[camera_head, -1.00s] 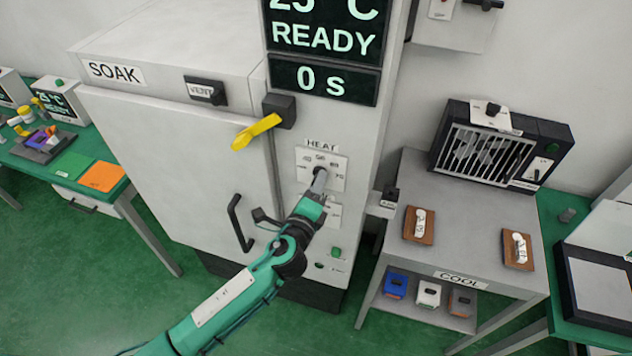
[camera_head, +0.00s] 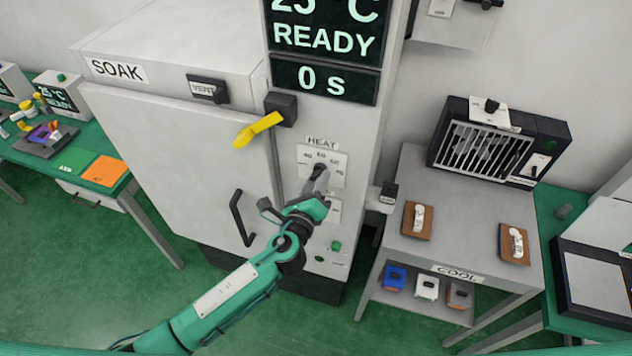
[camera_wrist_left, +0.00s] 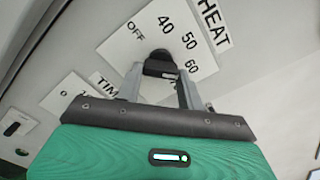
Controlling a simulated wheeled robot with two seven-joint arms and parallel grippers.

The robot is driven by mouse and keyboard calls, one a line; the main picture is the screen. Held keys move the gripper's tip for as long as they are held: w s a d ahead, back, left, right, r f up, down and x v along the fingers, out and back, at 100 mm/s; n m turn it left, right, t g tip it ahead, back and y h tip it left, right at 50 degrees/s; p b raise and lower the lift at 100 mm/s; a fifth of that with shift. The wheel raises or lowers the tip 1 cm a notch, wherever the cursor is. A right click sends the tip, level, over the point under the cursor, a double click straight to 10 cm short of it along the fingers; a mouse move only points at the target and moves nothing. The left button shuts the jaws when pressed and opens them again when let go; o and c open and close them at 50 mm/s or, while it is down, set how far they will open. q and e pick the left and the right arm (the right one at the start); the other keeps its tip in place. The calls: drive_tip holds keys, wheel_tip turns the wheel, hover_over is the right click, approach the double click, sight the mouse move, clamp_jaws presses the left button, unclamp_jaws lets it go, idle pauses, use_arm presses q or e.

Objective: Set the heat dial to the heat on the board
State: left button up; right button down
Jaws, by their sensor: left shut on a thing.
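The heat dial (camera_wrist_left: 160,66) is a black knob on a white plate marked OFF, 40, 50 and 60 in the left wrist view; further marks are hidden or cut off. In the head view the dial plate (camera_head: 334,160) sits under the HEAT label on the cabinet front. My left gripper (camera_head: 320,172) is at the dial; in the left wrist view its two fingers (camera_wrist_left: 158,74) are shut on the knob, one on each side. Which mark the knob points to I cannot tell. No board giving a heat is readable. My right gripper is not in view.
The display (camera_head: 323,40) above reads 25 C READY and 0 s. A yellow door handle (camera_head: 257,130) sticks out up and left of the dial. A TIME plate (camera_wrist_left: 75,92) lies beside it in the wrist view. A grey COOL table (camera_head: 470,215) stands to the right.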

use_arm(q)
drive_tip(key=shift+f, duration=0.1)
drive_tip(key=o, duration=1)
drive_tip(key=shift+s, duration=0.15)
drive_tip(key=b+v, duration=0.5)
drive_tip(key=v, duration=0.8)
drive_tip(key=shift+s, duration=0.25)
drive_tip(key=shift+a, duration=0.15)
